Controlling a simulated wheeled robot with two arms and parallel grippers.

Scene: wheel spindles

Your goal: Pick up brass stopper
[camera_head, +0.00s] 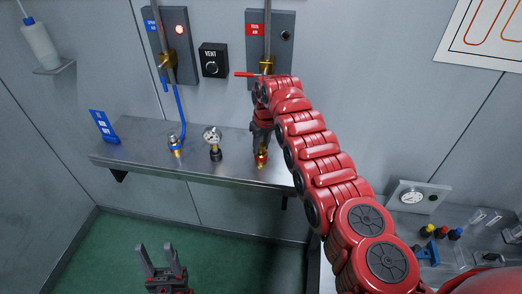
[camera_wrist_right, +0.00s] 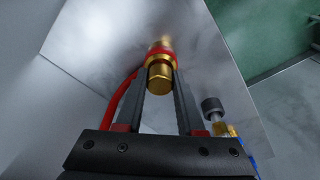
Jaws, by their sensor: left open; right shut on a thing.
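A brass piece with a red ring (camera_head: 261,157) is at the shelf's right part, at the tips of my right gripper (camera_head: 262,140). In the right wrist view, the right gripper (camera_wrist_right: 160,88) is shut on this brass piece (camera_wrist_right: 159,75), with one finger on each side. It points toward the shelf surface; I cannot tell whether it touches it, nor whether it is the brass stopper. A red hose (camera_wrist_right: 118,95) runs beside it. My left gripper (camera_head: 157,250) is open and empty, low over the green floor.
The metal shelf (camera_head: 140,140) also carries a gauge (camera_head: 213,141) and a brass fitting with a blue ring (camera_head: 176,147) and blue hose. A bench with bottles (camera_head: 455,234) stands right.

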